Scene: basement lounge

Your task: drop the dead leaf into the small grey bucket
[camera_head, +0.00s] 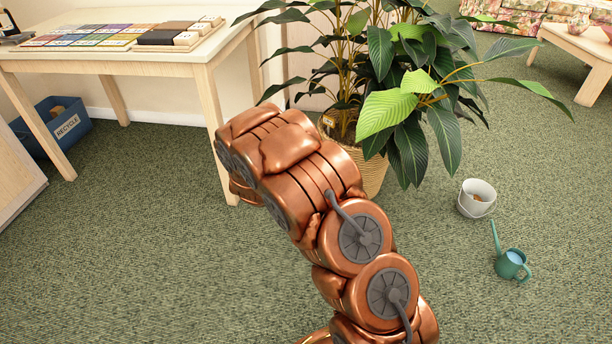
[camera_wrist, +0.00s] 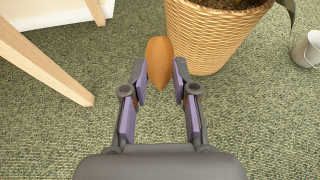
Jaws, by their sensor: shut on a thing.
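An orange-brown dead leaf (camera_wrist: 159,62) shows in the wrist view between the fingertips of my gripper (camera_wrist: 160,80). The gripper is shut on it, above the green carpet and in front of the wicker plant basket. The small grey bucket (camera_head: 477,198) stands on the carpet to the right of the plant in the head view, with something brownish inside. Its edge also shows at the far right of the wrist view (camera_wrist: 308,50), to the right of my gripper. In the head view my arm hides the gripper and the leaf.
A large plant in a wicker basket (camera_wrist: 213,38) stands close ahead of my gripper. A teal watering can (camera_head: 512,264) sits in front of the bucket. A wooden table (camera_head: 110,58) is at left, with a blue recycle bin (camera_head: 62,122) beneath. Carpet right of my arm is mostly clear.

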